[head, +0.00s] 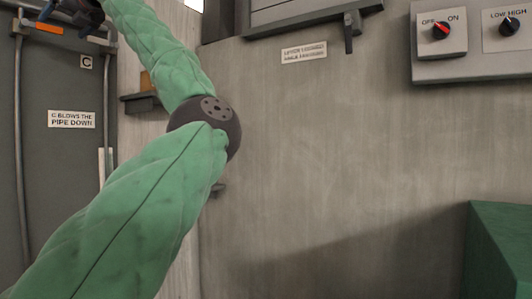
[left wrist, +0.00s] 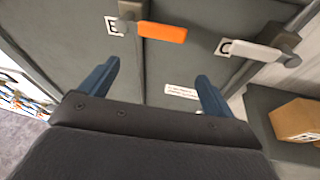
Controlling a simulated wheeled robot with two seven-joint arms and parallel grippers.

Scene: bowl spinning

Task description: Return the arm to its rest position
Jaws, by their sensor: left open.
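My left arm, in a green sleeve, comes in from the lower left of the head view, bends at a dark elbow and reaches up to the top left corner. My left gripper (left wrist: 155,84) shows in the left wrist view with its two blue fingers wide apart and nothing between them. It faces grey cabinet doors (left wrist: 180,70). Only a dark part of this hand shows at the top edge of the head view, partly cut off. My right gripper is in neither view.
An orange handle (left wrist: 162,31) and a pale handle (left wrist: 248,50) stick out from the doors ahead of the left gripper. A cardboard box (left wrist: 297,119) sits on a grey shelf at right. A control panel (head: 480,62) and a green block (head: 500,250) stand at right.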

